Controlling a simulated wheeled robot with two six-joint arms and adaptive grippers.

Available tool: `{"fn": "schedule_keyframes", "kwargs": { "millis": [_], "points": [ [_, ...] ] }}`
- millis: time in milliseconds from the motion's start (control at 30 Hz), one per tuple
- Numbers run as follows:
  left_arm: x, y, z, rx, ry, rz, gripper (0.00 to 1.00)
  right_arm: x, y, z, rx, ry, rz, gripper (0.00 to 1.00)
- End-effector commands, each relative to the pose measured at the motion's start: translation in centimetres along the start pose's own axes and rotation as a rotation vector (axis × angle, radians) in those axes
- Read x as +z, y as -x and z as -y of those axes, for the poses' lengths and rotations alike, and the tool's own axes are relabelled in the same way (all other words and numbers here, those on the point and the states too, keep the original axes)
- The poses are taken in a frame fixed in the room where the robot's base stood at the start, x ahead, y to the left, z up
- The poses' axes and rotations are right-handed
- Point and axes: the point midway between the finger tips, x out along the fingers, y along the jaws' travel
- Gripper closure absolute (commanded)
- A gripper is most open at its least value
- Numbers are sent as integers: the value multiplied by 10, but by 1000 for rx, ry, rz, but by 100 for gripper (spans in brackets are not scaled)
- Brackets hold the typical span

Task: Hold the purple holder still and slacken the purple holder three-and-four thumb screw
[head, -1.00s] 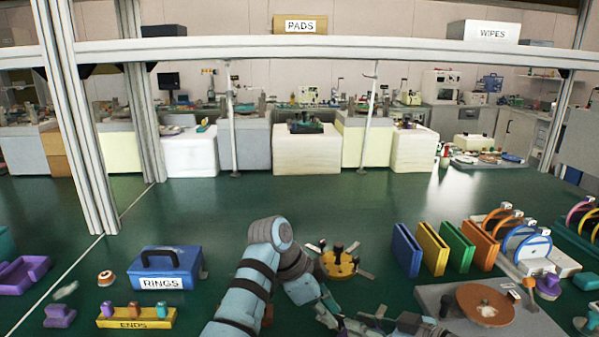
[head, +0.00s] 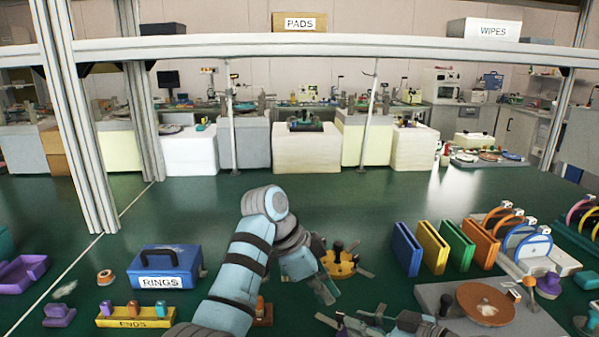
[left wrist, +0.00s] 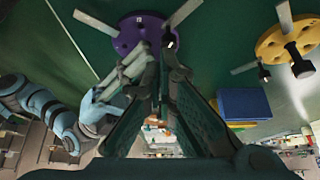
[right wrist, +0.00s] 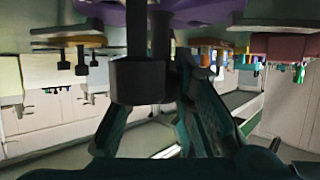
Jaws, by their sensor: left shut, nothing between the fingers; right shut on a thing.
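The purple holder (left wrist: 140,33) is a round disc with light grey bars, seen in the left wrist view.
A yellow holder (head: 342,265) with dark screws stands just beyond my grippers. Blue, yellow, green and orange upright plates (head: 428,247) stand to the right, near a grey plate with a brown disc (head: 485,302). A blue RINGS box (head: 165,265) and yellow ENDS tray (head: 135,318) are left.

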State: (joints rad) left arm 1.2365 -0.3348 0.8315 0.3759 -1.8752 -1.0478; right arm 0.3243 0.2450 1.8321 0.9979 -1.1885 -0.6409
Motion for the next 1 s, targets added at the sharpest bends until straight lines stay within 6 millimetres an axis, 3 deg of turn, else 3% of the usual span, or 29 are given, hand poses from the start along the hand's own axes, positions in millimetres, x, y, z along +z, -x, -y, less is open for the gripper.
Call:
{"fn": "schedule_keyframes", "kwargs": {
  "millis": [167,233,733,1000],
  "points": [
    [-9,26,11,-31,-10,15,100,0,0,0,1,1,1,100],
    [-9,28,17,-18,-2,21,100,0,0,0,1,0,1,100],
    [21,-39,22,-1,2,0,100,1,0,0,0,0,2,100],
    [29,-53,23,-3,1,1,100,1,0,0,0,0,3,100]
  ]
}}
